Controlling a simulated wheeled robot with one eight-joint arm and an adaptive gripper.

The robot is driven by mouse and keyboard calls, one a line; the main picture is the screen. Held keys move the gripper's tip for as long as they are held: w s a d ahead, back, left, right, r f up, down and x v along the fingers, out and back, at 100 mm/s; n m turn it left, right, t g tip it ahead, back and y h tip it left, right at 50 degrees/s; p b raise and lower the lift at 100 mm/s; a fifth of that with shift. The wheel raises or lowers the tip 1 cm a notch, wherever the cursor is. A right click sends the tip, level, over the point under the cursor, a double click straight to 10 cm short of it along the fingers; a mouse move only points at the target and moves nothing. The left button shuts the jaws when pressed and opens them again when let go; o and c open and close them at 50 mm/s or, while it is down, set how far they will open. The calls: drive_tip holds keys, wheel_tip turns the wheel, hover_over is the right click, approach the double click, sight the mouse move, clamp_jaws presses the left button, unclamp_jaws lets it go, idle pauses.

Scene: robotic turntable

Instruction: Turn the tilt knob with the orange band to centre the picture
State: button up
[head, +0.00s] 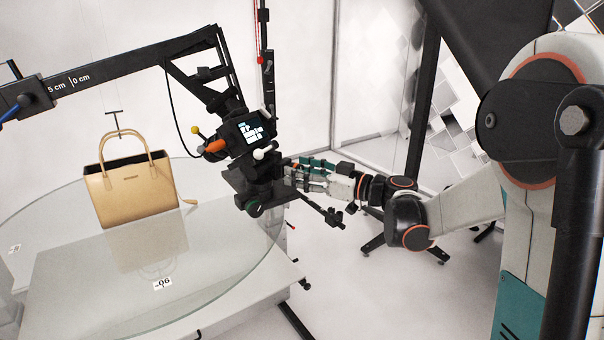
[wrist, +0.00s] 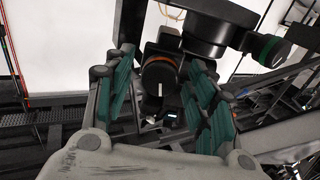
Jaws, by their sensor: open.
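The tilt knob with the orange band (wrist: 158,78) shows in the wrist view as a black round knob with a white line on its face. The line stands nearly upright. My gripper (wrist: 162,70) is open, with a green-padded finger on each side of the knob and a visible gap to each. I cannot tell how deep the knob sits between the fingers.
A tan handbag (head: 132,188) stands on the glass turntable (head: 225,262). Another knob with a green band (wrist: 270,50) is at the right in the wrist view. A black boom (head: 130,62) carries the camera. Levers with orange, yellow and white ends surround it. Floor at right is mostly free.

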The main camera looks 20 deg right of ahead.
drive_tip(key=c, duration=1.1)
drive_tip(key=shift+o, duration=0.2)
drive_tip(key=m, duration=1.1)
drive_tip(key=shift+m, duration=0.3)
